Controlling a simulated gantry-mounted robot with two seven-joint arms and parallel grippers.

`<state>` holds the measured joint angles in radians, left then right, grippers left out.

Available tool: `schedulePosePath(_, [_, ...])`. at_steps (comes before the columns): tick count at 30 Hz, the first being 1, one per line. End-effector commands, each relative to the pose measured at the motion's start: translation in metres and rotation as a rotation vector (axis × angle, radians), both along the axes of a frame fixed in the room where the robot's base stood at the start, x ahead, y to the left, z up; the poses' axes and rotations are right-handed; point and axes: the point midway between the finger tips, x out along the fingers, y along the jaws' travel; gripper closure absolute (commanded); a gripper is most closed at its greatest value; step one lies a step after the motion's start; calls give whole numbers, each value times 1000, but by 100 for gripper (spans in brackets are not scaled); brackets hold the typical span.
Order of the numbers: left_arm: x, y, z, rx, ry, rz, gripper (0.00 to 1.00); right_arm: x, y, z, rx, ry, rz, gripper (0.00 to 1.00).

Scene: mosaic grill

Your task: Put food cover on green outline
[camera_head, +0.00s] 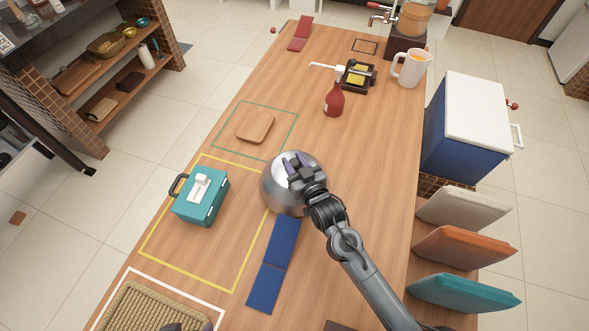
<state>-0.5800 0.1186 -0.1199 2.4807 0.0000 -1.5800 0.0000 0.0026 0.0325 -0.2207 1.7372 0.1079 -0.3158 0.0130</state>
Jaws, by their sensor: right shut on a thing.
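The food cover (275,196) is a shiny silver dome on the wooden table, just right of the yellow outline and below the green outline (291,131). My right gripper (297,168) is over the top of the dome, shut on it; its fingers hide the handle. Whether the cover's rim touches the table cannot be told. The green outline is a thin rectangle with a small wooden board (256,127) lying inside it. Only a dark tip of what looks like my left gripper (190,326) shows at the bottom edge; its jaws cannot be read.
A teal box (207,205) stands inside the yellow outline (152,248). A blue folded mat (273,265) lies below the cover. A woven mat (150,310) lies at bottom left.

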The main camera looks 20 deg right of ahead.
Motion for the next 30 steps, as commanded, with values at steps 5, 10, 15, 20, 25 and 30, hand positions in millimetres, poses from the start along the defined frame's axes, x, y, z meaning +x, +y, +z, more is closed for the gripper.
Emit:
schedulePosePath(5, [0,0,-5,0,0,0,0,0,0,-14,0,0,0,100])
schedulePosePath(10, [0,0,-9,0,1,0,0,0,0,-33,0,-1,0,100])
schedulePosePath(15, [0,0,-8,0,1,-1,0,0,0,-34,0,-3,1,100])
schedulePosePath(20, [0,0,-9,2,1,-2,0,0,0,-35,0,-2,1,100])
schedulePosePath(25, [0,0,-9,3,1,-1,0,0,0,-38,0,0,1,55])
schedulePosePath(30, [0,1,-9,3,1,-1,0,0,0,-38,0,0,1,40])
